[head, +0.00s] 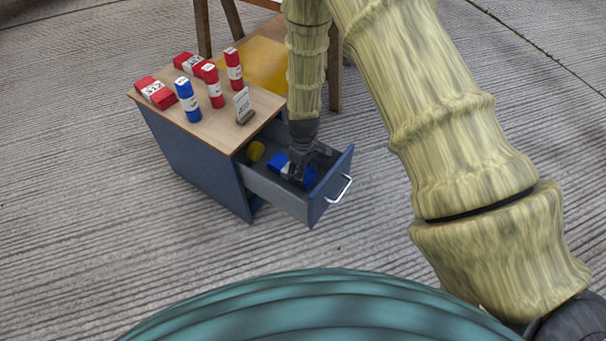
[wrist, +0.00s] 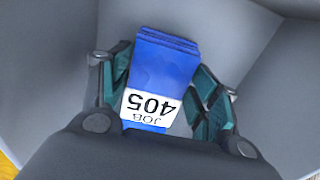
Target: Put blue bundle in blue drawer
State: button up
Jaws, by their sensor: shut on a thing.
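The blue drawer (head: 272,194) is pulled out of the blue cabinet, with a silver handle on its front. My gripper (head: 297,172) is down inside the open drawer, shut on a blue bundle (head: 308,178). In the wrist view the blue bundle (wrist: 162,72) lies between the two teal finger pads of my gripper (wrist: 165,95), its white label reading "JOB 405". Grey drawer walls surround it there. Whether the bundle touches the drawer floor I cannot tell.
The wooden cabinet top (head: 214,122) holds several red bundles (head: 214,86), some upright and some lying, and a small card holder (head: 243,106). A yellow round thing (head: 256,151) is at the drawer's back. A wooden-legged piece (head: 335,70) stands behind. The floor right of the drawer is clear.

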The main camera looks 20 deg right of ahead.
jog(key=shift+f, duration=0.25)
jog(key=shift+f, duration=0.15)
jog(key=o, duration=1.1)
notch_tip(320, 180, up, 12)
jog(key=p, duration=0.4)
